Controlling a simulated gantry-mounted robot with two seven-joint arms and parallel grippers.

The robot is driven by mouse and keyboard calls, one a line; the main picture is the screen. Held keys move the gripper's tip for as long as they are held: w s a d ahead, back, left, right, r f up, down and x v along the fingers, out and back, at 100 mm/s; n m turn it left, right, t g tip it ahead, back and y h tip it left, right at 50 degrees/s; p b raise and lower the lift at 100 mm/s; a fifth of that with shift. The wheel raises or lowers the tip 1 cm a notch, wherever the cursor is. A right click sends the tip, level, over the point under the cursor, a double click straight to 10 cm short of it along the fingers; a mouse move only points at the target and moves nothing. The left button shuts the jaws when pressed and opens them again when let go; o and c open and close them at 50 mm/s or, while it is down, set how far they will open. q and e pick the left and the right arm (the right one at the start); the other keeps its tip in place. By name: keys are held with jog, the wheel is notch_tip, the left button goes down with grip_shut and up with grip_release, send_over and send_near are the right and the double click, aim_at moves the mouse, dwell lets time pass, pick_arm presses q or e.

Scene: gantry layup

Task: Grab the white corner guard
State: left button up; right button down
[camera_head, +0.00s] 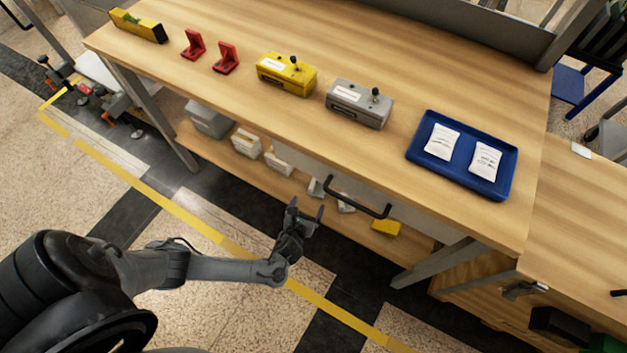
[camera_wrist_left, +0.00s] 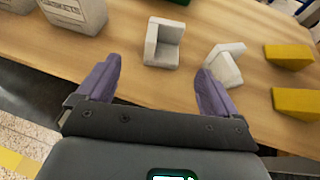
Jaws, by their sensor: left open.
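Two white corner guards sit on the wooden lower shelf in the left wrist view. One corner guard (camera_wrist_left: 163,45) stands ahead between my fingers, and the other corner guard (camera_wrist_left: 224,66) lies beside the right finger, partly hidden by it. In the head view they show small under the drawer, one corner guard (camera_head: 316,187) and another corner guard (camera_head: 345,206), partly covered by the handle. My left gripper (camera_head: 306,208) is open and empty in front of the shelf. It also shows open in the left wrist view (camera_wrist_left: 157,70). My right gripper is not in view.
Yellow wedge-like blocks (camera_wrist_left: 290,55) lie to the right on the shelf, and labelled boxes (camera_wrist_left: 75,14) stand to the left. The drawer handle (camera_head: 357,196) juts out above the shelf. The workbench top (camera_head: 230,97) holds red brackets, two instrument boxes and a blue tray (camera_head: 462,152).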

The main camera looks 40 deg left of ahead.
aim_at(319, 183)
pick_arm(q)
jog(key=w, duration=0.2)
jog(key=shift+w+d+r+b, duration=0.1)
jog(key=shift+w+r+b, duration=0.25)
jog(key=shift+b, duration=0.05)
jog(key=shift+w+a+f+b, duration=0.35)
jog(key=shift+w+a+b, duration=0.2)
jog(key=shift+w, duration=0.05)
jog(key=shift+w+a+f+b, duration=0.35)
jog(key=shift+w+a+b, duration=0.2)
jog(key=shift+w, duration=0.05)
jog(key=shift+w+a, duration=0.15)
jog(key=shift+w, duration=0.35)
jog(key=shift+w+f+b, duration=0.2)
jog(key=shift+f+b, duration=0.05)
jog(key=shift+b, duration=0.25)
jog(key=shift+w+f+b, duration=0.15)
jog(key=shift+f+b, duration=0.1)
jog(key=shift+b, duration=0.1)
jog(key=b+x, duration=0.3)
jog(key=shift+w+f, duration=0.15)
jog(key=shift+f, duration=0.15)
jog(key=shift+w+a+b, duration=0.2)
jog(key=shift+w+b, duration=0.15)
jog(key=shift+b, duration=0.05)
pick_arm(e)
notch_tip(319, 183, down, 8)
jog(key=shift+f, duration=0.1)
